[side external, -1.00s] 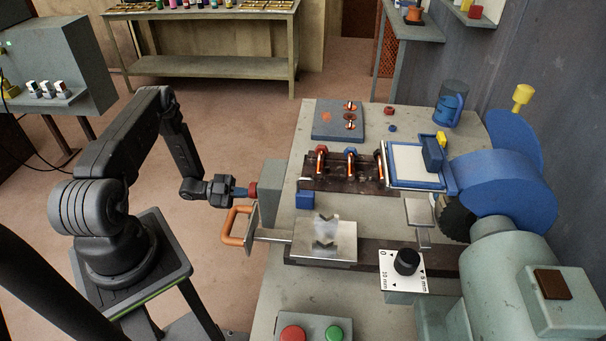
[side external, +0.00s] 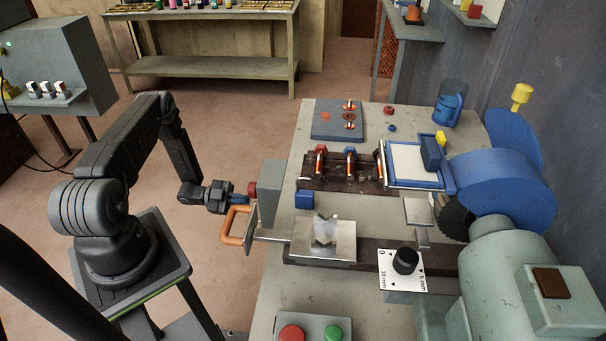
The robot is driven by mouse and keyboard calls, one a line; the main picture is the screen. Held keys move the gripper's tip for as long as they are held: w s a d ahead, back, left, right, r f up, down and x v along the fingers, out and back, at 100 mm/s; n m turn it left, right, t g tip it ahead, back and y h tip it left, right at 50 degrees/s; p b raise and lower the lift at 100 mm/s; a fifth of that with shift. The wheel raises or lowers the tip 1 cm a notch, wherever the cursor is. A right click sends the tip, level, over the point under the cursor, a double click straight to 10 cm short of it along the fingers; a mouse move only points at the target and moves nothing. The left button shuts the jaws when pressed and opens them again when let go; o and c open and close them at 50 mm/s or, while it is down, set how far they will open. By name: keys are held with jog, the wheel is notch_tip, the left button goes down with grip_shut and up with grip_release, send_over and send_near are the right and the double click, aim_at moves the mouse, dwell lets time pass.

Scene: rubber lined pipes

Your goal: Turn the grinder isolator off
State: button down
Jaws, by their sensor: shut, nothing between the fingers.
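A grey box (side external: 272,182) on the left edge of the bench carries a red knob (side external: 252,188) on its left face; it looks like the grinder isolator. The knob's exact turn angle is too small to tell. My gripper (side external: 243,199) is shut and empty, with its blue fingers pointing right, just left of and slightly below the knob. The fingertips are close to the knob; I cannot tell whether they touch it. The grinder, with its blue guard (side external: 505,190) and grey-green motor (side external: 510,265), stands at the bench's right.
An orange handle (side external: 234,225) sticks out just below my gripper. A steel vee block (side external: 325,240), a blue cube (side external: 304,199) and a rack of copper pipes (side external: 345,185) lie on the bench. Red (side external: 291,333) and green (side external: 333,333) buttons are in front. Space left of the bench is open.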

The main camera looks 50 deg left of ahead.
jog(key=v, duration=0.4)
jog(key=shift+a+r, duration=0.15)
jog(key=shift+a, duration=0.15)
